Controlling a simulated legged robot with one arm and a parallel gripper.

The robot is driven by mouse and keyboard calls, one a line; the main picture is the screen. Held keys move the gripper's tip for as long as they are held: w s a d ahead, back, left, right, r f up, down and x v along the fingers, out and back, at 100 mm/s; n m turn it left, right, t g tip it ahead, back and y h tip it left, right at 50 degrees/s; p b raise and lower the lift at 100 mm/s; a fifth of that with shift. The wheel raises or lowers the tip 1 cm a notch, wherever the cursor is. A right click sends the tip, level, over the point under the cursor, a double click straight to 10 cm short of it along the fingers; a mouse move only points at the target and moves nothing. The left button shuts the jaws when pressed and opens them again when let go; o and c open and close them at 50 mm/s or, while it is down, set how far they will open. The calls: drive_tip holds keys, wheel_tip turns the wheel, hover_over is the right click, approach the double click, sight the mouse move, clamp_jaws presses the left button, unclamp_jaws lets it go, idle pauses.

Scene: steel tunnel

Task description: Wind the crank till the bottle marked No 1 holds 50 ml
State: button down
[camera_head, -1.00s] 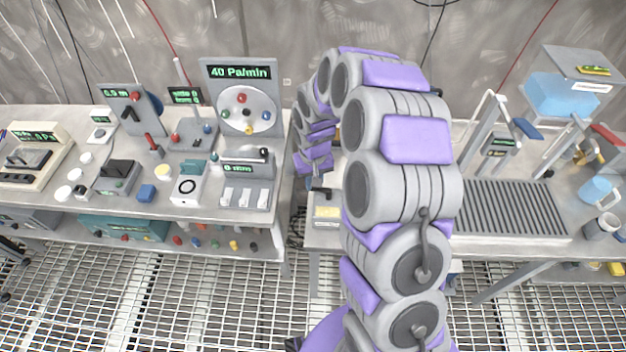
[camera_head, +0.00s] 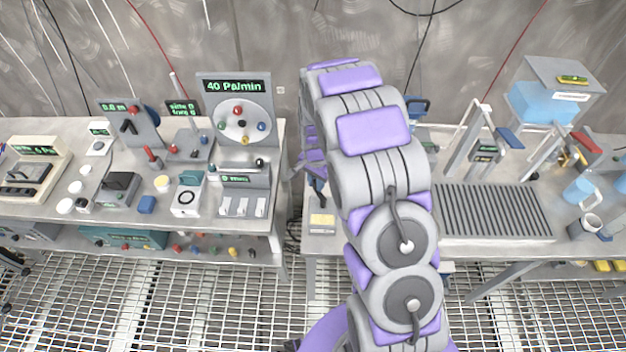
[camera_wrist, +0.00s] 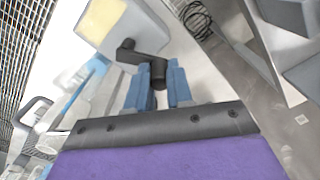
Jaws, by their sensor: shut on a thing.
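In the wrist view my gripper (camera_wrist: 162,76) has its blue fingers closed around the grip of a dark crank (camera_wrist: 142,60). In the head view a grey box with a yellow panel (camera_head: 322,220) stands at the left front of the right-hand table, just below my gripper (camera_head: 319,192). A clear vessel with some blue (camera_wrist: 88,85) shows at the left of the wrist view. I cannot read any No 1 mark or level; my arm hides part of the table.
The left bench (camera_head: 60,222) carries dials, switches and a display (camera_head: 234,87) reading 40 Pa/min. On the right table are a ribbed grey plate (camera_head: 493,212), a blue tank (camera_head: 540,103) and a mug (camera_head: 591,224). A gap separates the two tables.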

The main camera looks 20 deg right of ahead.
drive_tip(key=d+m+p, duration=0.1)
drive_tip(key=m, duration=0.3)
drive_tip(key=s+d+m+p, duration=0.1)
drive_tip(key=m+p, duration=0.1)
drive_tip(key=m, duration=0.2)
drive_tip(key=d+m+p, duration=0.1)
drive_tip(key=d+m, duration=0.1)
drive_tip(key=m, duration=0.1)
drive_tip(key=shift+s+d+m+p, duration=0.1)
drive_tip(key=shift+s+m+p, duration=0.15)
drive_tip(key=shift+m+p, duration=0.15)
drive_tip(key=shift+s+d+m+p, duration=0.2)
drive_tip(key=shift+s+m+p, duration=0.15)
drive_tip(key=shift+m, duration=0.6)
drive_tip(key=shift+s+d+m+p, duration=0.2)
drive_tip(key=shift+m+p, duration=0.15)
drive_tip(key=shift+m, duration=0.6)
drive_tip(key=c, duration=1)
unclamp_jaws()
wheel_tip(320, 180, up, 17)
drive_tip(key=shift+r+p, duration=0.15)
drive_tip(key=shift+p, duration=0.25)
